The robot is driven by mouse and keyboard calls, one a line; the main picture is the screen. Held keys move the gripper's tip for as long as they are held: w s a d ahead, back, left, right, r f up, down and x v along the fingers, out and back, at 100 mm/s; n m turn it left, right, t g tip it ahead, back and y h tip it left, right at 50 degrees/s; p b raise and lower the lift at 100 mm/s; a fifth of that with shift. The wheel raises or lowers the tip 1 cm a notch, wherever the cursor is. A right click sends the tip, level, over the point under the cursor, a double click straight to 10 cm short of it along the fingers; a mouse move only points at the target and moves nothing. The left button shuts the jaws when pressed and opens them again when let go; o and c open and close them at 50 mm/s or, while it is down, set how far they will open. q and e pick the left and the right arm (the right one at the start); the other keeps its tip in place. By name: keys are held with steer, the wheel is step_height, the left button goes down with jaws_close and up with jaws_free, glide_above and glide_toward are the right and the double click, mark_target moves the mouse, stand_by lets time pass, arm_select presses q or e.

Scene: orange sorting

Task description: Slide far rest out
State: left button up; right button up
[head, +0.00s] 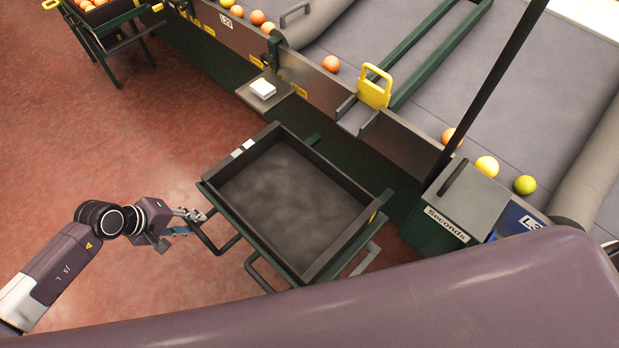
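A green rest (222,208) with dark tubular bars stands against the side of the sorting line and carries an empty black crate (345,231). A dark bar handle (215,247) sticks out from its left side. My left gripper (193,224) is at the outer end of this handle, its fingers seeming to lie on either side of it. I cannot tell whether they grip it. Another green rest (122,44) stands at the far upper left and holds a crate of oranges (85,12). My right gripper is not in view.
The grey sorting line (330,95) runs along the right, with oranges and a yellow gate (374,89). The red floor (130,140) at left is clear.

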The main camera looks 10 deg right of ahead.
arm_select(q)
steer(key=o, duration=0.4)
steer(key=shift+r+p, duration=1.8)
steer(key=shift+r, duration=1.65)
steer(key=shift+d+r, duration=0.1)
